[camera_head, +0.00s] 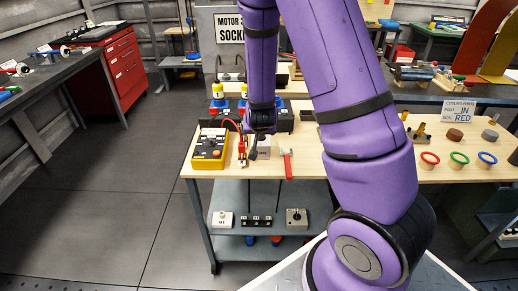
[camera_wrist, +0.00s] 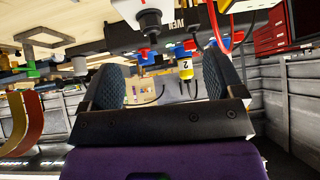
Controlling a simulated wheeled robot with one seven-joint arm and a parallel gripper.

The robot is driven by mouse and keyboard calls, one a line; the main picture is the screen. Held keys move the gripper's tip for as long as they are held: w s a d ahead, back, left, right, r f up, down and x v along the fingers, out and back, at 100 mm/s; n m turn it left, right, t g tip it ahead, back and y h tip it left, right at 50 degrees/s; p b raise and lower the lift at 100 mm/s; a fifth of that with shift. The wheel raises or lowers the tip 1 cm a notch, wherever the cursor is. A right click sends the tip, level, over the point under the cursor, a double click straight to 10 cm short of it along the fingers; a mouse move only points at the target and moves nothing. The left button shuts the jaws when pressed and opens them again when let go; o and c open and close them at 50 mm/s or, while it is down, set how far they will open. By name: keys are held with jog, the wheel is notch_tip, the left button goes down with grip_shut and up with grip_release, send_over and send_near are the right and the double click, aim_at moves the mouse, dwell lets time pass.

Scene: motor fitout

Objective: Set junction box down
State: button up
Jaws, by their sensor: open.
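A small grey box (camera_head: 262,148), which looks like the junction box, sits on the wooden bench top just below my gripper (camera_head: 260,128). It also seems to show as the pale box (camera_wrist: 138,12) at the top edge of the wrist view, partly cut off. In the wrist view my gripper (camera_wrist: 160,78) is open, its two dark padded fingers wide apart with nothing between them. The head view does not show clearly whether the fingers touch the box.
A yellow meter (camera_head: 210,148) with red leads stands left of the box. A red-handled hammer (camera_head: 287,163) lies to its right. The lower shelf (camera_head: 258,190) holds several small parts. Coloured rings (camera_head: 459,158) lie at the bench's right. A red cabinet (camera_head: 122,65) stands back left.

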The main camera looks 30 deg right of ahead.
aim_at(261, 138)
jog(key=shift+h, duration=0.4)
jog(key=x, duration=0.8)
jog(key=s+f+x, duration=0.1)
jog(key=x, duration=0.3)
jog(key=shift+w+d+f, duration=0.1)
jog(key=shift+d+f, duration=0.1)
jog(key=shift+f, duration=0.05)
jog(key=c, duration=0.8)
jog(key=shift+r, duration=0.1)
jog(key=shift+c, duration=0.2)
